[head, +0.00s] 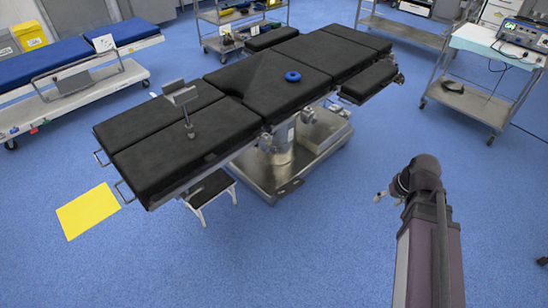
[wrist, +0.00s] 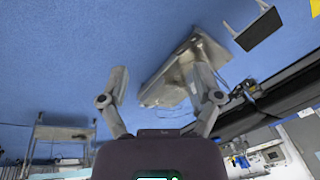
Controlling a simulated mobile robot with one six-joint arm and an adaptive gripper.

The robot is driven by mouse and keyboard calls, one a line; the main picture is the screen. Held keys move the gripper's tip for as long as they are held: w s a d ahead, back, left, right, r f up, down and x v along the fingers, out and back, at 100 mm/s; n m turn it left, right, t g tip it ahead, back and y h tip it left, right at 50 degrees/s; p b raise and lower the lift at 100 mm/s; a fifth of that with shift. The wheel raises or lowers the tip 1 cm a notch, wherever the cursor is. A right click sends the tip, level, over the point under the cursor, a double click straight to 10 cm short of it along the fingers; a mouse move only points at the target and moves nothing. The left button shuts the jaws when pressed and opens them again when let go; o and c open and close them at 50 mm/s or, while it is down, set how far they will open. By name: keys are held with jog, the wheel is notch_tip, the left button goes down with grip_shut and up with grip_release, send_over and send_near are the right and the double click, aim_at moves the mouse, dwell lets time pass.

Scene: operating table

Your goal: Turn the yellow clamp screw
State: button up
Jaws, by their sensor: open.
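I cannot make out a yellow clamp screw in either view. In the head view a grey bracket on a thin post (head: 187,112) stands at the near left part of the black operating table (head: 290,88); no yellow part shows on it. My gripper (wrist: 160,68) is open and empty in the wrist view, its two fingers spread apart. In the head view my arm rises at the lower right, and its end is over the blue floor, well right of the table. The table's metal base (wrist: 165,88) appears beyond the fingers in the wrist view, which is strongly tilted.
A blue ring (head: 293,76) lies on the tabletop. A step stool (head: 211,194) and a yellow floor patch (head: 88,211) are near the table's left end. A trolley with equipment (head: 478,100) stands at right. The floor between table and arm is clear.

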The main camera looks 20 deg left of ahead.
jog(key=w+a+f+n+t+y+b, duration=0.1)
jog(key=w+a+f+n+y+b, duration=0.3)
jog(key=a+b, duration=0.45)
jog(key=w+a+f+n+t+y+b, duration=0.1)
jog(key=w+a+f+n+y+b, duration=0.2)
jog(key=w+a+f+b, duration=0.35)
jog(key=n+t+y+b, duration=0.4)
jog(key=n+y+b, duration=0.25)
jog(key=b, duration=1.35)
send_near(275, 151)
jog(key=v, duration=0.3)
jog(key=shift+w+f+m+y, duration=0.1)
jog(key=shift+f+m+y, duration=0.15)
jog(key=shift+f, duration=0.1)
jog(key=x, duration=1.3)
jog(key=shift+w+a, duration=0.1)
jog(key=shift+a, duration=0.25)
grip_shut()
